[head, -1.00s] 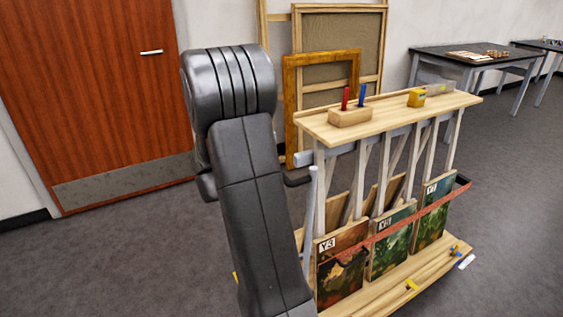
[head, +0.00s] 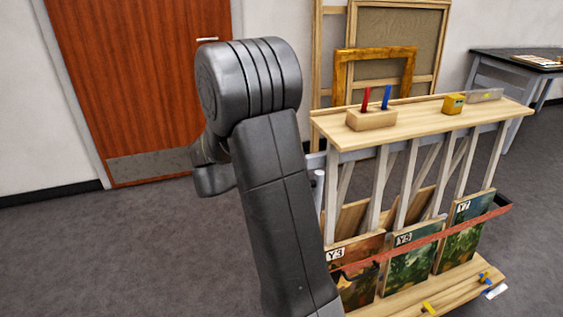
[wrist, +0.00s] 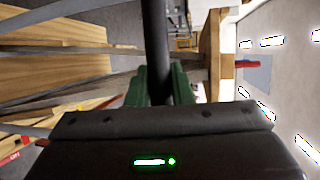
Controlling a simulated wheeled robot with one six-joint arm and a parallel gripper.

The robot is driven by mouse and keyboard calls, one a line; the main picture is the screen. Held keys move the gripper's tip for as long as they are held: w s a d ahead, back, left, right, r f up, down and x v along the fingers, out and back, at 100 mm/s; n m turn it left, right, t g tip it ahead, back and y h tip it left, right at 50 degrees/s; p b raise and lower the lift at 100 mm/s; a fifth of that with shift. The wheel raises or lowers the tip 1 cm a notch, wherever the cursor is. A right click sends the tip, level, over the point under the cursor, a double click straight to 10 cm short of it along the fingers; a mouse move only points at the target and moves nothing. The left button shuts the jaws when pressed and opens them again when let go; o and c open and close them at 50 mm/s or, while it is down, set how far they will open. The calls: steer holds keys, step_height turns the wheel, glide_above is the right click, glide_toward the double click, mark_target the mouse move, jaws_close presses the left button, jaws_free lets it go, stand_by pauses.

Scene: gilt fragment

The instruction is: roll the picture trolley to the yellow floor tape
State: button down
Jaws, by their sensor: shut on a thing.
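The picture trolley (head: 500,108) stands right of my arm in the head view, upright, with a wooden top and lower deck. Pictures labelled Y3 (head: 357,282), Y8 (head: 411,262) and Y7 (head: 463,238) lean in it behind a reddish strap. My gripper (wrist: 158,86) has green fingers in the wrist view, shut on a dark bar (wrist: 155,35), apparently the trolley's handle. In the head view my arm hides the gripper. No yellow floor tape can be made out now.
A wooden door (head: 140,80) is in the wall at left. Frames, one gilt (head: 342,75), lean on the wall behind the trolley. A dark table (head: 515,62) stands at back right. Grey floor (head: 90,245) at left is clear. A block with red and blue tools (head: 372,120) sits on the trolley top.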

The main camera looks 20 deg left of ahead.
stand_by(0.3)
steer(key=c, duration=1.3)
jaws_free()
steer(key=v, duration=1.3)
steer(key=shift+s+a, duration=0.25)
steer(key=shift+s, duration=0.1)
steer(key=shift+w+r, duration=0.1)
steer(key=x, duration=1.3)
steer(key=shift+w+d, duration=0.25)
steer(key=shift+d, duration=0.05)
